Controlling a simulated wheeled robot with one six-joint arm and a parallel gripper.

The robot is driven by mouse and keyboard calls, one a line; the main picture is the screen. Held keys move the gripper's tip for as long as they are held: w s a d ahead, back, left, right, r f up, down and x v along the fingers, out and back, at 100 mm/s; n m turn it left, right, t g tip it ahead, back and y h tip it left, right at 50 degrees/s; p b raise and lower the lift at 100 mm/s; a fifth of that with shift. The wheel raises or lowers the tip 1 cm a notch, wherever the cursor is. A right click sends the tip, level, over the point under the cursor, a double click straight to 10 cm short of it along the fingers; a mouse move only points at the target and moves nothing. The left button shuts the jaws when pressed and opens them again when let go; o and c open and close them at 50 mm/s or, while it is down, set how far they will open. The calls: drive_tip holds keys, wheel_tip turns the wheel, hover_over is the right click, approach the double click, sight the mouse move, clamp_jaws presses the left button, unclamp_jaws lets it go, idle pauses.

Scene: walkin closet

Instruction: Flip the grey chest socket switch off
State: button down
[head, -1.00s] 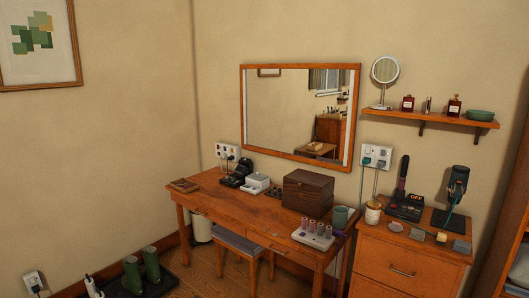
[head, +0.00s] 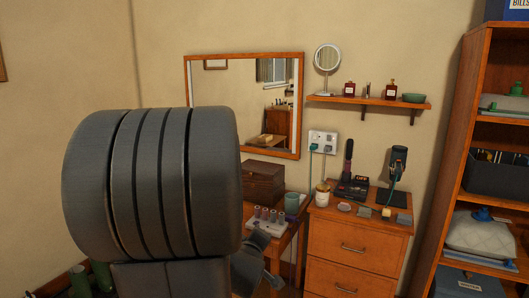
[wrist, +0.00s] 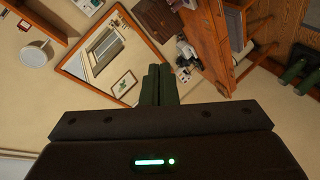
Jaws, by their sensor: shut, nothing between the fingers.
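The white double socket (head: 322,138) is on the wall above the wooden chest of drawers (head: 357,246). A teal plug and a grey plug (head: 329,148) are in it, with a cord hanging down. Its switches are too small to read as on or off. A white plate that looks like this socket (wrist: 88,6) is cut by the top edge of the wrist view. My gripper (wrist: 159,69) has its two dark green fingers together, shut and empty, in the wrist view. It is apart from the socket. In the head view my large grey arm link hides much of the left side.
A shelf (head: 365,102) with a round mirror and bottles hangs above the socket. A hair dryer (head: 398,170) and other small items crowd the chest top. The dressing table (head: 290,231) stands left of the chest, and a tall shelf unit (head: 453,150) stands right.

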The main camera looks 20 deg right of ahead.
drive_tip(key=w+d+r+g+h+b, duration=0.1)
drive_tip(key=d+r+h, duration=0.3)
drive_tip(key=d+h, duration=0.6)
drive_tip(key=shift+w+d+n, duration=0.2)
drive_tip(key=shift+d+n, duration=0.2)
drive_tip(key=shift+w, duration=0.1)
